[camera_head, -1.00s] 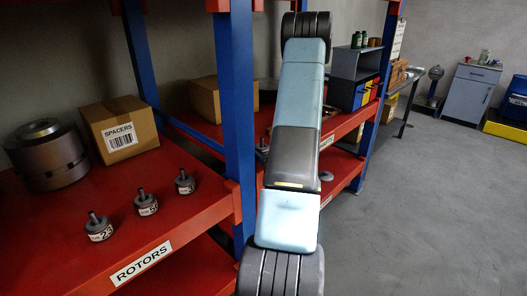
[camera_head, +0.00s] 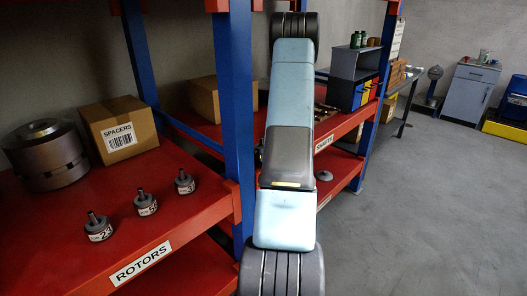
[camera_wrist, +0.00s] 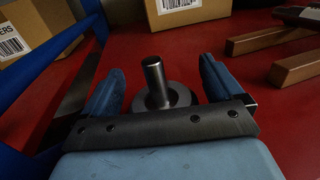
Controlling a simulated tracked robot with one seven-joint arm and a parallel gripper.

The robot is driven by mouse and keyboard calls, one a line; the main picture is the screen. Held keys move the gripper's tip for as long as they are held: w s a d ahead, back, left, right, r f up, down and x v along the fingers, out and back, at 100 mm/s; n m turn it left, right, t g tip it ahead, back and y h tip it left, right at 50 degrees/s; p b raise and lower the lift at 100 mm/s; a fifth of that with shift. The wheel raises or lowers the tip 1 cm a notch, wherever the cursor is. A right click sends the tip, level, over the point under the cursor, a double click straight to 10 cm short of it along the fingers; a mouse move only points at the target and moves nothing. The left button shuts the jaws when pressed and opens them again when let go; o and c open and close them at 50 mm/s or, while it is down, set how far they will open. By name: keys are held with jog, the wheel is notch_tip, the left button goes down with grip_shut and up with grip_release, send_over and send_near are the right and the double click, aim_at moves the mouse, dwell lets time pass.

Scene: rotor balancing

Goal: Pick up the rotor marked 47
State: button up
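A grey metal rotor (camera_wrist: 168,97) with an upright shaft stands on the red shelf in the wrist view, between the fingers of my gripper (camera_wrist: 161,68). The blue fingers are spread, one on each side, with gaps to the rotor. No number shows on it in this view. In the head view my arm hides my gripper. Three small rotors stand on the left red shelf there: one marked 23 (camera_head: 99,232), a middle one (camera_head: 146,206) whose label seems to start with 5, and a rear one (camera_head: 185,184) whose label is partly unreadable.
A blue post (camera_head: 236,120) separates the ROTORS shelf (camera_head: 60,245) from the bay behind. A SPACERS box (camera_head: 118,130) and a large metal cylinder (camera_head: 45,155) stand at left. Wooden blocks (camera_wrist: 270,38) lie right of my gripper, and a cardboard box (camera_wrist: 185,12) stands behind.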

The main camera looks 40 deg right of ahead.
jog(key=c, duration=1.6)
grip_shut()
jog(key=shift+r, duration=0.15)
